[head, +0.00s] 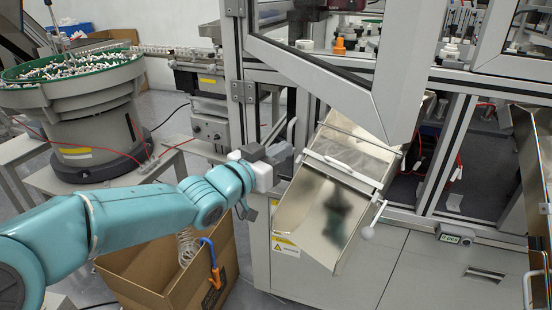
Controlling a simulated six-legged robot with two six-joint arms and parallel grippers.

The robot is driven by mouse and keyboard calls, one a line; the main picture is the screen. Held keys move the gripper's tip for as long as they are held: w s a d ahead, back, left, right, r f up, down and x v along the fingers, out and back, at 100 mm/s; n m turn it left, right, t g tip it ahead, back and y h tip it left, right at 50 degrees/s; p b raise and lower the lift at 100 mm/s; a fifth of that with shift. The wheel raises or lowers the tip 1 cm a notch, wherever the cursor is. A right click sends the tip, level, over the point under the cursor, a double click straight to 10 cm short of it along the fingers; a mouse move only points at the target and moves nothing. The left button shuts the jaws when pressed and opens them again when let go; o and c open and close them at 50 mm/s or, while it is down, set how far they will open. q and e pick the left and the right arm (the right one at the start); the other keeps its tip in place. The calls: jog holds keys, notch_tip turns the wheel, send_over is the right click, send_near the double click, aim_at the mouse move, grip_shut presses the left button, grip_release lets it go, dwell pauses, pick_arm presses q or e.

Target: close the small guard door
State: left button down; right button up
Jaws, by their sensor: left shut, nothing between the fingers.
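The small guard door (392,85) is a grey metal frame with a dark clear panel. It stands ajar, swung out from the machine frame towards me, at the top centre of the head view. Hinges (243,92) show on the upright post to its left. My left gripper (279,152) is shut and empty, below and left of the door's lower corner, in front of the post. It looks apart from the door, though the depth between them is hard to judge. My right gripper is out of view.
A shiny metal chute (322,212) slopes down just right of my left gripper. A cardboard box (150,283) stands below my left arm. A green-rimmed feeder bowl (75,90) with white parts is at the far left. A grey cabinet (430,275) fills the lower right.

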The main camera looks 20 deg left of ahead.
pick_arm(q)
jog(key=s+a+f+n+y+p, duration=0.1)
jog(key=s+a+f, duration=0.4)
jog(key=a+f, duration=0.15)
jog(key=a+p+x, duration=0.1)
jog(key=x, duration=1.3)
jog(key=shift+w+r+t, duration=0.25)
jog(key=shift+t, duration=0.05)
jog(key=shift+d, duration=0.1)
jog(key=shift+x, duration=0.75)
jog(key=shift+d+r, duration=0.1)
jog(key=shift+d, duration=0.05)
